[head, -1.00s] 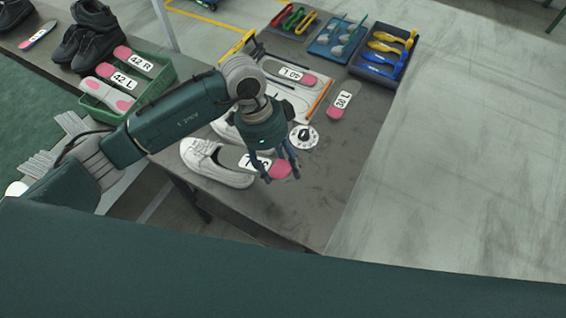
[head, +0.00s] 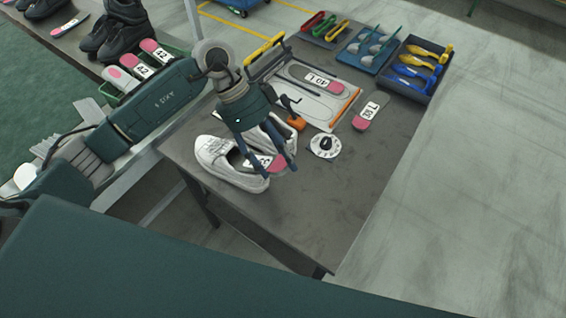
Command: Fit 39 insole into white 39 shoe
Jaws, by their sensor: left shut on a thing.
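A white shoe (head: 222,169) stands on the grey table, and its opening shows. A second white shoe lies behind it, largely hidden by my left arm. My left gripper (head: 275,163) points down and is shut on an insole with a pink end (head: 280,167) and a white label (head: 262,160). The label is partly covered by a finger, so its number is not readable. The insole overlaps the right end of the near shoe in the picture; I cannot tell if it touches it. My right gripper is not in view.
Behind are a white board (head: 338,98) with a "40 L" insole (head: 318,80), a "38 L" insole (head: 366,117), a round dial (head: 325,146) and an orange tool (head: 297,123). Tool trays (head: 408,92) line the back. The table's front right is clear.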

